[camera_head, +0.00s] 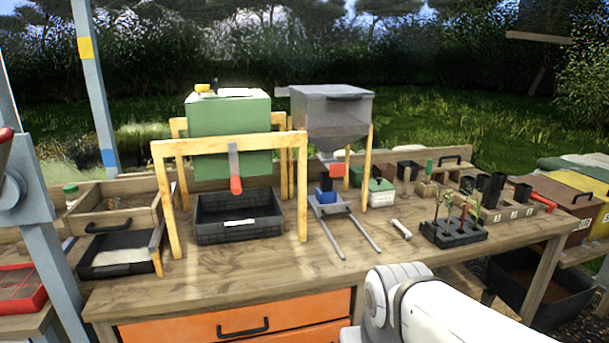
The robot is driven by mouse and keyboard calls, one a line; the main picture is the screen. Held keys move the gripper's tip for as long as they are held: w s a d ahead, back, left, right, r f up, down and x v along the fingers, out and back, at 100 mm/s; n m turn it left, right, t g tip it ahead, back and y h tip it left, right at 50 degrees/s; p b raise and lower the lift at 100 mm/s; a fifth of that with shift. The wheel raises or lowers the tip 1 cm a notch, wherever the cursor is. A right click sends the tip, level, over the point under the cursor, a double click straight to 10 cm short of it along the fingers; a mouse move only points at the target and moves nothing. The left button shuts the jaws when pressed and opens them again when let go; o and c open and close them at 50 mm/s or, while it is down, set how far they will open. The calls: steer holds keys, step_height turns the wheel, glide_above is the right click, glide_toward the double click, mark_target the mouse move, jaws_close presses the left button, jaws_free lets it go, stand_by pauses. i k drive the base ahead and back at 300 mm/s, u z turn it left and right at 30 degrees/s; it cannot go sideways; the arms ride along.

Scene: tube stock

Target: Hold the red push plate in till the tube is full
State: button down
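The red push plate (337,170) sits low on the front of the grey hopper (333,108), under its funnel. A blue tube-like pot (327,197) stands just below it, in a grey cradle (332,211) with two rails running toward the front. I cannot see into the pot, so its fill level is hidden. Nothing visible touches the red plate. Only a white part of my arm shows at the bottom right; my gripper is out of view.
A green drum in a wooden frame (230,143) stands left of the hopper over a black crate (237,238). A short pale cylinder (400,229) and a black seedling tray (453,236) lie right of the rails. The bench front (280,272) is clear.

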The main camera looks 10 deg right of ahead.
mark_target(336, 169)
steer(key=u, duration=0.2)
steer(key=i, duration=1)
